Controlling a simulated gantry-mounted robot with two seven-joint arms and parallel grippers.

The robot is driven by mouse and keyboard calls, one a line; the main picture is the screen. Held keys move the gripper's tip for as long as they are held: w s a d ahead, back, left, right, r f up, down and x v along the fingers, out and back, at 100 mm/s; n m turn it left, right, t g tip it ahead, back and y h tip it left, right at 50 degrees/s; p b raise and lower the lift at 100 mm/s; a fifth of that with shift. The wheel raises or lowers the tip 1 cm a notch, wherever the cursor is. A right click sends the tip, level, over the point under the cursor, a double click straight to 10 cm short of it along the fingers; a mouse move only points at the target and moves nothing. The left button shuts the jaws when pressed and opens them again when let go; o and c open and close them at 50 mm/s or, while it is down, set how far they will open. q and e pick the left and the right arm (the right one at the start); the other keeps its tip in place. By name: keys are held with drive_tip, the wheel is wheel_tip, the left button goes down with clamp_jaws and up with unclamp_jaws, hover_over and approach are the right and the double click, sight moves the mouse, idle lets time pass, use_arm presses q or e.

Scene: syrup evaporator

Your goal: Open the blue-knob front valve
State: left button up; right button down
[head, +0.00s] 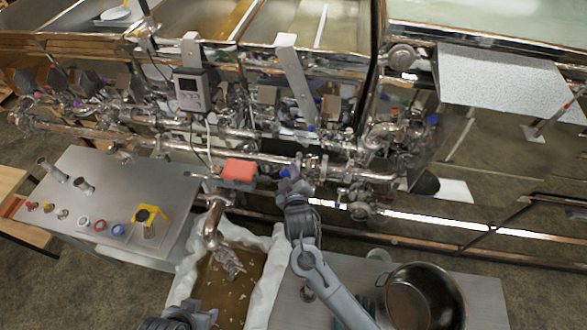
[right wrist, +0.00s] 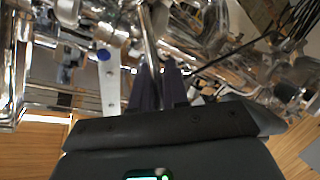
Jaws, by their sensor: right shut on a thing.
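The blue knob (head: 284,172) shows on the front pipework in the head view, right beside the fingertips of my right gripper (head: 292,182). In the right wrist view, the two dark fingers of my right gripper (right wrist: 159,88) are closed about a slim metal lever (right wrist: 149,45). A flat pale bar with a blue dot (right wrist: 103,55) is left of the fingers there. The fingers hide the lever's lower end, and I cannot tell how far the valve is turned. My left gripper (head: 182,318) is a dark shape at the bottom edge, away from the valve; its jaws are unclear.
A red-orange block (head: 239,171) sits just left of the blue knob. A steel side table (head: 150,185) with small caps stands at left. A cloth-lined filter tank (head: 225,285) is below, and a steel pot (head: 425,298) is at lower right. Dense pipes surround the valve.

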drive_tip(key=shift+f, duration=0.15)
idle(0.3)
drive_tip(key=c, duration=1.2)
unclamp_jaws()
drive_tip(key=b+v, duration=0.1)
drive_tip(key=v, duration=0.9)
drive_tip(key=shift+s, duration=0.35)
drive_tip(key=shift+a, duration=0.1)
